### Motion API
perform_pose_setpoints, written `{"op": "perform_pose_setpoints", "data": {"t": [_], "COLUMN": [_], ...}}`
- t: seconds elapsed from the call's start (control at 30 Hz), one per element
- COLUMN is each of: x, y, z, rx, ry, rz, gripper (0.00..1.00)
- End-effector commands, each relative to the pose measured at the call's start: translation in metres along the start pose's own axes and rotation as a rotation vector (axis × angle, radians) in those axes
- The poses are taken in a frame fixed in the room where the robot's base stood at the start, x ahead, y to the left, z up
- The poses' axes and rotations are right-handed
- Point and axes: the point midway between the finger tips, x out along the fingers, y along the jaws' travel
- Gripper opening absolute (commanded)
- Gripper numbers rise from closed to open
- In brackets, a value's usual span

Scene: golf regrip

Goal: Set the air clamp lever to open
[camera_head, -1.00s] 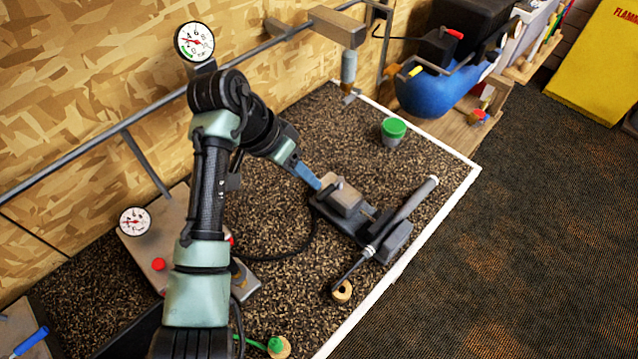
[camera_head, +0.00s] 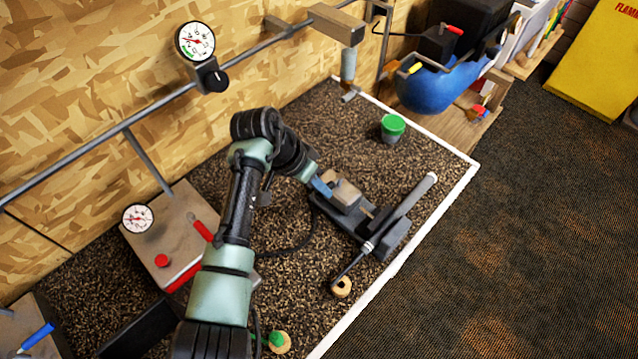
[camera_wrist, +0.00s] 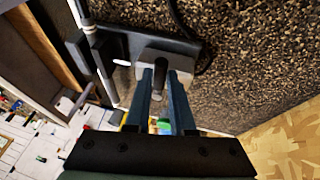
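The air clamp (camera_head: 387,243) is a dark vise-like body with a tan-grey block (camera_head: 345,194) at its left end. A golf club (camera_head: 402,209) lies across its right end. My gripper (camera_head: 326,188) is at the left side of the block. In the wrist view my gripper's fingers (camera_wrist: 160,78) are apart, in front of the block. A red handle (camera_head: 203,230) sits on the panel at left. Which part is the clamp lever is not clear.
The panel (camera_head: 185,215) also carries a gauge (camera_head: 138,218) and a red button (camera_head: 162,260). A green-lidded cup (camera_head: 392,127) stands behind the clamp. A wooden block with a spout (camera_head: 338,25) hangs from the rail. The dark mat between panel and clamp is mostly clear.

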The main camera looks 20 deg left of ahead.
Motion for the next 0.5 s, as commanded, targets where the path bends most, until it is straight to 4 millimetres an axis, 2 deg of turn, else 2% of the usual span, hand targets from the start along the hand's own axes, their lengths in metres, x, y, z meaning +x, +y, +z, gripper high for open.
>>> {"op": "perform_pose_setpoints", "data": {"t": [0.03,0.1,0.5], "x": [-0.0002,-0.0002,-0.0005], "y": [0.0000,0.0000,-0.0001], "z": [0.0000,-0.0001,-0.0002], "rx": [0.000,0.000,0.000], "ry": [0.000,0.000,0.001], "rz": [0.000,0.000,0.000], "gripper": [0.11,0.00,0.00]}}
